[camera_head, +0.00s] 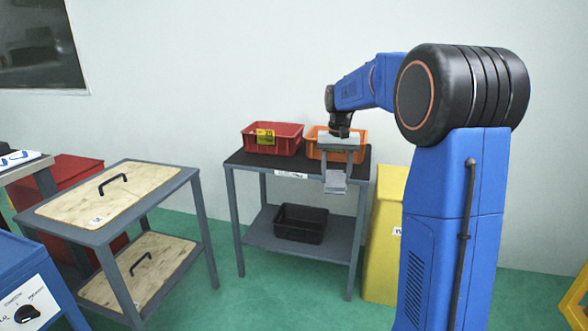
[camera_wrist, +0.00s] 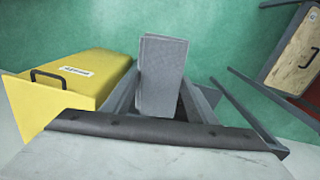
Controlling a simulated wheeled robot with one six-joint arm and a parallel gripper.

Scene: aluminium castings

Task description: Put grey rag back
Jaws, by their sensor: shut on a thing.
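My gripper (camera_head: 336,172) is shut on the grey rag (camera_head: 335,184), which looks like a flat folded pad. In the head view it holds the rag in front of the right part of the dark-topped cart (camera_head: 235,158), below the orange bin (camera_head: 349,153). The rag appears clear of the tabletop's front edge, in the air. In the wrist view the rag (camera_wrist: 162,75) stands out as a pale grey block in the middle, with green floor behind it. The fingertips are hard to make out there.
A yellow container (camera_head: 384,235) stands close at the right. A wood-panelled cart (camera_head: 120,190) is at the left, with green floor between.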

